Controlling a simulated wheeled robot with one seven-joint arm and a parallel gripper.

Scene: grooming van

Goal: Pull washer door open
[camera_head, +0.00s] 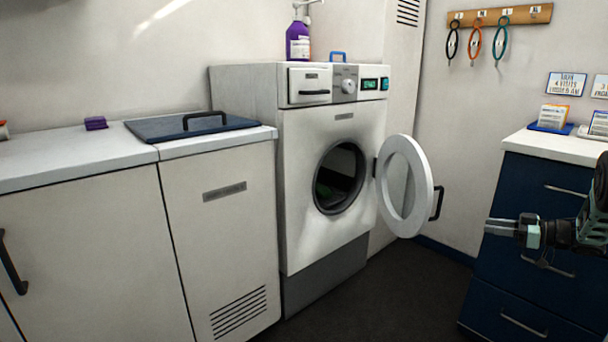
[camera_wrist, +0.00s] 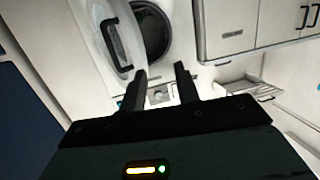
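The black door handle (camera_head: 437,203) is on the door's right edge. My gripper (camera_head: 490,227) is to the right of the door, apart from the handle. In the wrist view my gripper's fingers (camera_wrist: 164,82) are spread with nothing between them. The door (camera_wrist: 128,52) and its handle (camera_wrist: 111,42) show beyond the fingers, towards the upper left.
A blue drawer cabinet (camera_head: 530,225) with a white top stands at right, behind my gripper. A white counter (camera_head: 70,152) with a dark lidded panel (camera_head: 190,126) adjoins the washer at left. A purple bottle (camera_head: 298,42) is on the washer. Dark floor (camera_head: 400,290) is clear in front.

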